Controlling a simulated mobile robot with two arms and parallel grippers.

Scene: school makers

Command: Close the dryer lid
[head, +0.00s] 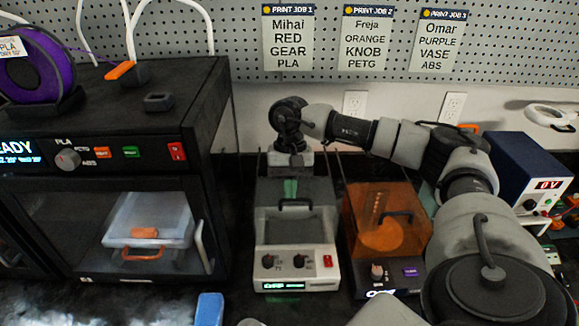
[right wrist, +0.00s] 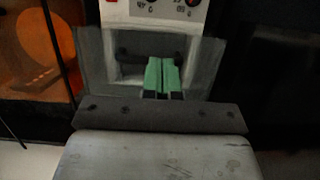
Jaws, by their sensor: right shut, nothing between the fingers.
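The dryer that I take for the task's one is the small white-and-grey unit (head: 296,262) in the middle of the head view, with knobs, a red switch and a display along its front. Its see-through grey lid (head: 322,195) has a dark handle (head: 296,202); I cannot tell exactly how far it is tilted. In the right wrist view the lid (right wrist: 92,62) flares out toward the camera. My right gripper (head: 291,188) is shut and empty over the lid's rear part, just behind the handle. Its green fingers (right wrist: 161,65) overlap the handle in the wrist view; contact is unclear. My left gripper is not in view.
An orange-lidded unit (head: 385,225) stands close on the right. A large black cabinet (head: 110,110) with a glass door stands on the left. A pegboard wall (head: 235,35) with job cards is behind. A blue power supply (head: 520,170) stands far right.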

